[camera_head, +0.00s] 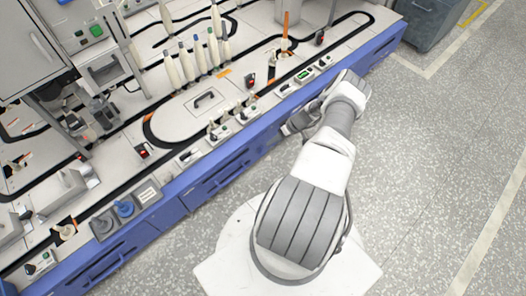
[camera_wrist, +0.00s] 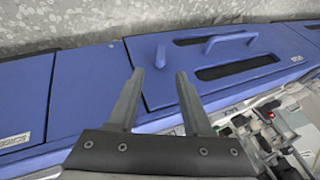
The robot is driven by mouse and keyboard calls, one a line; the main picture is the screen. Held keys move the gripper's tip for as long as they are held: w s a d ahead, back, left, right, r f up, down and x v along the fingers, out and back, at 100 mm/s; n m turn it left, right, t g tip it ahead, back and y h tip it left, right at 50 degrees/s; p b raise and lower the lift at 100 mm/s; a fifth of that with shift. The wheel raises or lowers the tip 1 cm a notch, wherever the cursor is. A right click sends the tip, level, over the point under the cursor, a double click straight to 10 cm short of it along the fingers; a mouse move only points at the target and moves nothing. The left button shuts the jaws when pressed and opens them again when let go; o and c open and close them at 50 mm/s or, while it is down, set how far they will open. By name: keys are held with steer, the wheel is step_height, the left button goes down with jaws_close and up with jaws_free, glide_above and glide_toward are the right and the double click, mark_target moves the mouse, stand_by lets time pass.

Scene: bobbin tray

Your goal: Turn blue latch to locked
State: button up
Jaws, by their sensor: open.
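In the wrist view, a small blue tab (camera_wrist: 160,57) stands out near the left end of a blue front panel (camera_wrist: 185,100); it looks like the blue latch, but I cannot tell its lock state. My gripper (camera_wrist: 160,72) is open and empty. The tab appears in the gap just past the fingertips; I cannot tell whether they touch it. In the head view, my arm reaches to the blue front of the workbench, and my gripper (camera_head: 296,124) is partly hidden beside it. The tab is not visible there.
A blue bar handle (camera_wrist: 230,40) and dark slots lie right of the tab. The bench top (camera_head: 205,100) carries several upright bobbins and small control boxes. A blue knob (camera_head: 123,208) sits on a grey block at its left front. The floor (camera_head: 440,150) on the right is clear.

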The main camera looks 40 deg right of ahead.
mark_target(263, 148)
steer(key=b+x, duration=0.3)
steer(key=x, duration=0.6)
steer(key=shift+w+a+f, duration=0.15)
steer(key=shift+w+f, duration=0.05)
jaws_close()
